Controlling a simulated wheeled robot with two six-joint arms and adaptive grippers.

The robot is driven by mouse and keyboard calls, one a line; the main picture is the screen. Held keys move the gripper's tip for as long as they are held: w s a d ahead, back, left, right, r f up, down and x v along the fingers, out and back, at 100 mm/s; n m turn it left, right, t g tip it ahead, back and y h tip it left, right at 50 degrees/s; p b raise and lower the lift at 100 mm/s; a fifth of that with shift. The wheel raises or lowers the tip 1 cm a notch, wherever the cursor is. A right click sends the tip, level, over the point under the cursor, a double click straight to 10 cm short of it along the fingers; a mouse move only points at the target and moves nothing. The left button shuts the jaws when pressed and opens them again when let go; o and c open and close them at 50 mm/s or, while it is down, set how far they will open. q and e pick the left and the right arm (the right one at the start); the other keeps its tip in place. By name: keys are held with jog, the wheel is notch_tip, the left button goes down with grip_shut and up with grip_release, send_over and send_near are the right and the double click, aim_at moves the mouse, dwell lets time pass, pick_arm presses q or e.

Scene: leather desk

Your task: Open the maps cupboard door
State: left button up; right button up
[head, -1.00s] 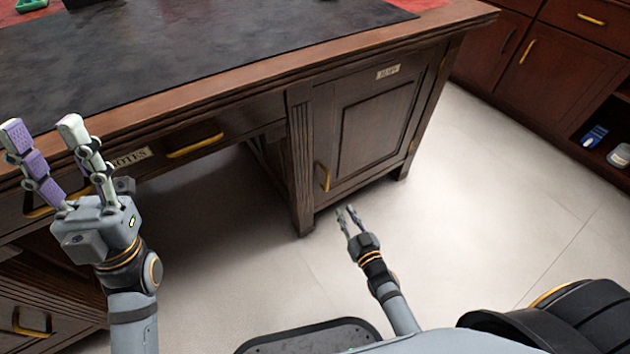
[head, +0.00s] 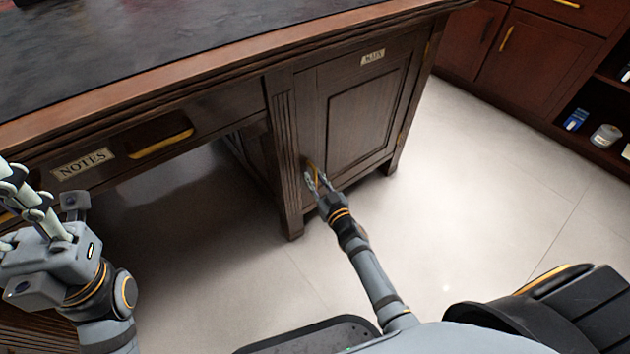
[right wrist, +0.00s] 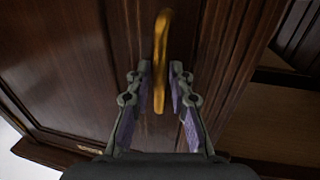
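The maps cupboard door (head: 362,120) is the dark panelled door under the right end of the desk. It looks shut, with a small label (head: 373,57) at its top. Its brass handle (right wrist: 161,60) stands upright in the right wrist view; in the head view it is mostly hidden by the fingers. My right gripper (head: 316,179) is at the handle. In the right wrist view its two fingers (right wrist: 160,92) are apart, one on each side of the handle's end, with small gaps showing. My left gripper (head: 22,195) is open and empty at the left edge, partly cut off.
A drawer labelled NOTES (head: 83,164) with a brass pull (head: 161,143) is left of the cupboard, above open knee space. Pale floor (head: 470,200) lies clear in front and right. Red-brown cabinets (head: 535,60) stand at the back right.

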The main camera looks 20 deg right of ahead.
jog(key=shift+c, duration=0.2)
grip_shut()
dwell(0.4)
